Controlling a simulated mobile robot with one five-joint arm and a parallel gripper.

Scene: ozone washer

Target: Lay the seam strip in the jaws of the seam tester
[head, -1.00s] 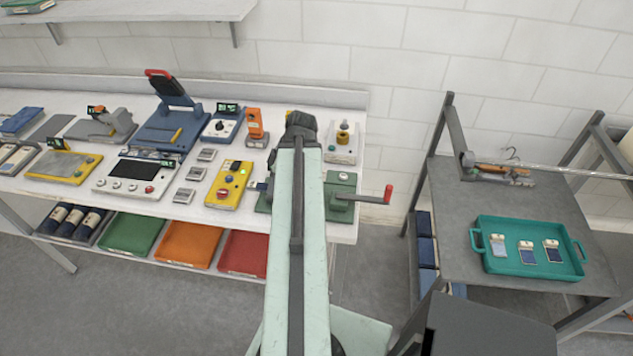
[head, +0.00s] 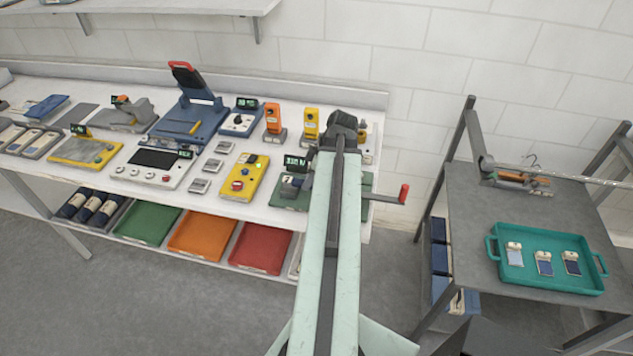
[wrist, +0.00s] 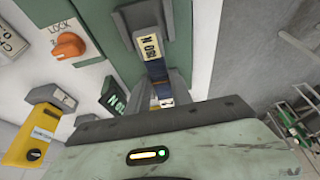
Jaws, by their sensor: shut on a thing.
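In the wrist view the seam strip is a narrow dark blue piece (wrist: 158,70) with a pale printed tag (wrist: 152,43) at its far end. My gripper (wrist: 163,88) is shut on it. The tag end lies at a grey metal part of the green seam tester (wrist: 88,78); I cannot tell whether it is between the jaws or only in front of them. In the head view the seam tester (head: 288,199) stands at the bench's right end, with a lit display (head: 296,163) and a red-handled crank (head: 403,194). My arm hides its middle and my gripper there.
A yellow box (head: 239,178) stands left of the tester. An orange lock knob (wrist: 70,45) shows in the wrist view. A teal tray (head: 507,271) with three tagged swatches sits on the grey cart (head: 465,215) at right. Floor shows between bench and cart.

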